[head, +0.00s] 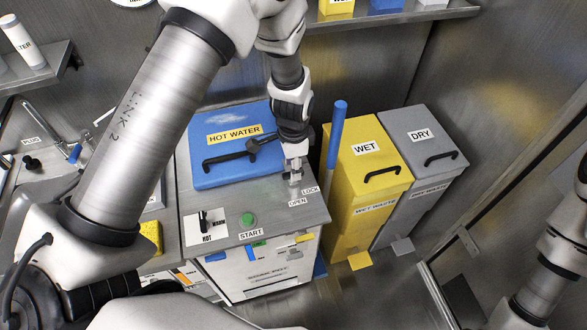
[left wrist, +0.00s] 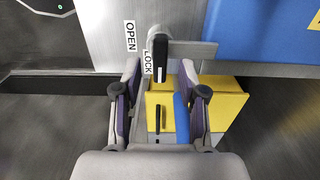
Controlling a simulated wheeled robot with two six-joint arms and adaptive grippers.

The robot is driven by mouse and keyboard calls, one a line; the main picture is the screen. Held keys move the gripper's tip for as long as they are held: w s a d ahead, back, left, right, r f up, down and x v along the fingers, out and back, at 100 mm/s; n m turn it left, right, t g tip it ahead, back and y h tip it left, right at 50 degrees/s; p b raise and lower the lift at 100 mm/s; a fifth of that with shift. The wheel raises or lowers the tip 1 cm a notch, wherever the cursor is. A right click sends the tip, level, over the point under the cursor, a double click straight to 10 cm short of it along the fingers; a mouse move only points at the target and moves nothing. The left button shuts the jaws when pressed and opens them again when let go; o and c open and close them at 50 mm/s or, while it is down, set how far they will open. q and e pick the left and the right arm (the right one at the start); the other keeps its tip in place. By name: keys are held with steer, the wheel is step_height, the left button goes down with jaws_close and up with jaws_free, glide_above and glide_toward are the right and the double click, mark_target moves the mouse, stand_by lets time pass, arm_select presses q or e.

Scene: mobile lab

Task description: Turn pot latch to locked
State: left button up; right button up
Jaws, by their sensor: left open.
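The hot-water pot shows in the head view as a blue lid (head: 230,165) with a black handle, set in a grey counter. The latch (left wrist: 160,55) shows in the left wrist view as a black-tipped lever beside the LOCK label (left wrist: 147,62); the OPEN label (left wrist: 130,36) is farther left. My left gripper (head: 293,178) is over the counter at the pot's right front corner and hides most of the latch in the head view. In the left wrist view my left gripper (left wrist: 160,66) is open, with the lever between its fingertips; contact is unclear. My right gripper is out of view.
A yellow WET bin (head: 366,170) and a grey DRY bin (head: 425,140) stand right of the counter. A blue upright bar (head: 335,140) rises beside the yellow bin. A green START button (head: 248,219) and a HOT/WARM switch (head: 207,226) are at the counter's front.

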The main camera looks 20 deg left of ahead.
arm_select(q)
step_height(320, 180, up, 10)
steer(key=shift+w+d+f, duration=0.15)
steer(key=shift+d, duration=0.05)
stand_by(0.3)
